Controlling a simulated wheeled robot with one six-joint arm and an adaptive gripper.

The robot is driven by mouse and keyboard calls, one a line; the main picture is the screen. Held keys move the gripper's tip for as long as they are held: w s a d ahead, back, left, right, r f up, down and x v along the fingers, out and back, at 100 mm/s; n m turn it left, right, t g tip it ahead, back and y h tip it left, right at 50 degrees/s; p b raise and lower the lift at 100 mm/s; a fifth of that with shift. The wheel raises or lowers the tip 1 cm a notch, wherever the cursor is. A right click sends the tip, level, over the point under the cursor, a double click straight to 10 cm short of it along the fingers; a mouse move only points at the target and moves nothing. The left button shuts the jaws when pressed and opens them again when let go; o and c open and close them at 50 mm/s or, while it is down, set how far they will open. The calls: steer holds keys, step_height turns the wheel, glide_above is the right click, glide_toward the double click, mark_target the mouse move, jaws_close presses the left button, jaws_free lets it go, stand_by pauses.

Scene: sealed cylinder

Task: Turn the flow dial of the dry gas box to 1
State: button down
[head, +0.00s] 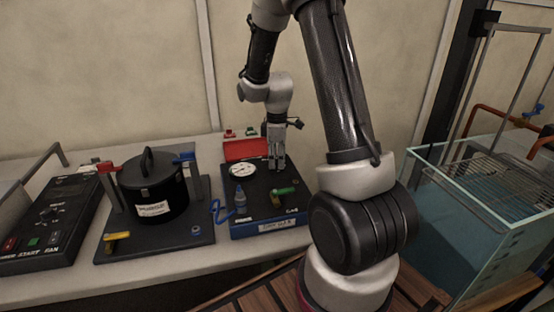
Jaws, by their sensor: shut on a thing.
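The dry gas box (262,213) is a dark box on the bench, left of centre in the head view. It has a white round gauge (242,169), a green-handled lever (285,191) and a white label (278,225) on its front. My gripper (276,168) points down at the back right of the box top, right of the gauge and behind the green lever. It is shut on the flow dial, which the fingers mostly hide. The dial's markings and setting cannot be read.
A black lidded chamber (152,185) on a dark base stands to the left, with a control panel (51,221) beyond it. A red box (245,149) stands behind the dry gas box. A glass tank (455,220) is at the right. A blue hose (220,211) lies left of the dry gas box.

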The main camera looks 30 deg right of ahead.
mark_target(277, 161)
steer(key=shift+n, duration=1)
steer(key=c, duration=1.2)
jaws_free()
steer(key=shift+r, duration=0.1)
step_height(277, 161, up, 12)
